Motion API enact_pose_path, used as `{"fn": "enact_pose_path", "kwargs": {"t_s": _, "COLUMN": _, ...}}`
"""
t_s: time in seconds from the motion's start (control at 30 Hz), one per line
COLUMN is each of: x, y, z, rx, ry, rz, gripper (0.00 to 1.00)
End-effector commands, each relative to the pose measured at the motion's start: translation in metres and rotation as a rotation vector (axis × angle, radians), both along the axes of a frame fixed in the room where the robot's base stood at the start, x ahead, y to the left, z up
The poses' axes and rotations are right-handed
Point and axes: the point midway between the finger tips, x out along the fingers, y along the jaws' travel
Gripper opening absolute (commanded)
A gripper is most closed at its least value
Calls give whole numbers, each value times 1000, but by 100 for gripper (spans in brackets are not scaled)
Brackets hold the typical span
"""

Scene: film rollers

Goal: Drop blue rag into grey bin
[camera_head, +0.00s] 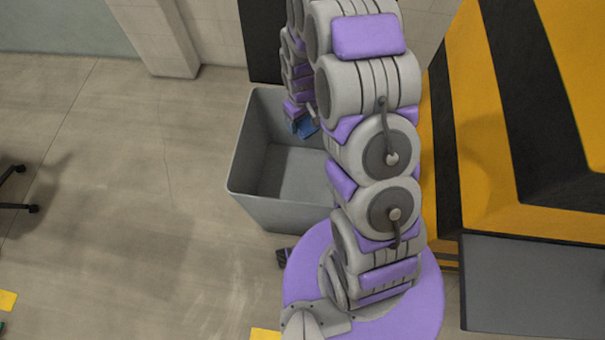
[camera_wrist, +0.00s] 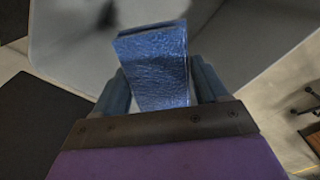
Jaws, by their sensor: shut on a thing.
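A blue rag (camera_wrist: 155,68) is in my gripper (camera_wrist: 160,85), between its two fingers in the wrist view. In the head view, a small part of the blue rag (camera_head: 306,127) shows below my arm's end, over the grey bin (camera_head: 250,165). The grey bin is open-topped and stands on the floor, left of my arm. Its visible inside looks empty; its right part is hidden behind my arm. In the wrist view, grey bin walls (camera_wrist: 80,40) show behind the rag. My gripper's fingers are mostly hidden in the head view.
A yellow and black striped structure (camera_head: 530,120) stands close on the right, with a dark grey box-like surface (camera_head: 535,285) in front of it. A pale pillar (camera_head: 155,35) and a black panel (camera_head: 262,40) are behind the bin. The floor (camera_head: 110,170) on the left is mostly clear.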

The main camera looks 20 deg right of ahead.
Motion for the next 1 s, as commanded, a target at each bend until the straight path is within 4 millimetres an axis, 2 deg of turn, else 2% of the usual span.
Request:
{"fn": "enact_pose_path", "kwargs": {"t_s": 0.27, "x": 0, "y": -10, "z": -26, "rx": 12, "ry": 4, "rz": -6, "gripper": 49}}
{"fn": "enact_pose_path", "kwargs": {"t_s": 0.5, "x": 0, "y": -6, "z": -52, "rx": 6, "ry": 6, "rz": -5, "gripper": 49}}
{"fn": "enact_pose_path", "kwargs": {"t_s": 0.87, "x": 1, "y": -6, "z": -56, "rx": 7, "ry": 2, "rz": -6, "gripper": 49}}
{"fn": "enact_pose_path", "kwargs": {"t_s": 0.9, "x": 1, "y": -7, "z": -56, "rx": 8, "ry": 2, "rz": -6, "gripper": 77}}
{"fn": "enact_pose_path", "kwargs": {"t_s": 1.0, "x": 1, "y": -9, "z": -56, "rx": 11, "ry": 2, "rz": -6, "gripper": 86}}
